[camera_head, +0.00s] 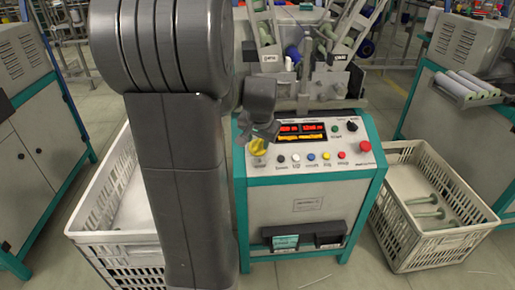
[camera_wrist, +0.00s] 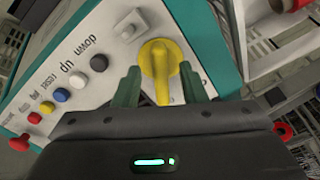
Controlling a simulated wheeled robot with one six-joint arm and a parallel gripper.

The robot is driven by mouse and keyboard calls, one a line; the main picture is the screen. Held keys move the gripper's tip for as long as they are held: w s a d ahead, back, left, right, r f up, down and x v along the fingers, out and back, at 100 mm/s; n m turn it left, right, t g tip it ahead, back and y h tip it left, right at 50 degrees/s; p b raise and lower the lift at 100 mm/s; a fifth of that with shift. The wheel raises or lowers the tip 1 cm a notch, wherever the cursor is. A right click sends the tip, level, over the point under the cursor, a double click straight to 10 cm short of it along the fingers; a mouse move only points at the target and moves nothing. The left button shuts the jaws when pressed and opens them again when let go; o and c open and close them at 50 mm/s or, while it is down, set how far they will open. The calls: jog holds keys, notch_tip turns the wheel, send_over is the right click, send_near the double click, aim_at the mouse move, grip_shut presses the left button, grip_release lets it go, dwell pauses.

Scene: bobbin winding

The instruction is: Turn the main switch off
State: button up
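The main switch is a yellow rotary knob (camera_wrist: 158,56) on the machine's sloped control panel (camera_wrist: 92,35). In the wrist view its handle points down toward my gripper. The knob also shows in the head view (camera_head: 257,147) at the panel's left end, partly covered by my gripper (camera_head: 265,128). In the wrist view the two green fingers of my gripper (camera_wrist: 160,78) stand on either side of the knob's handle, with a visible gap on each side. The gripper is open and holds nothing. Whether the fingertips touch the panel cannot be told.
A row of coloured buttons (camera_head: 311,156) and a red button (camera_head: 365,146) lie right of the knob. A lit display (camera_head: 301,132) is above them. A white crate (camera_head: 88,238) stands left and another crate (camera_head: 425,244) with bobbins right of the machine.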

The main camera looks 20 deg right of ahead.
jog(key=shift+x, duration=1.3)
grip_shut()
jog(key=shift+r+n, duration=0.1)
jog(key=shift+n, duration=0.3)
jog(key=n+p, duration=0.1)
jog(key=n, duration=0.3)
jog(key=shift+d+n, duration=0.1)
jog(key=shift+n, duration=0.2)
jog(key=n, duration=0.6)
jog(key=shift+d+n+p, duration=0.1)
jog(key=shift+n+p, duration=0.2)
jog(key=shift+p, duration=0.1)
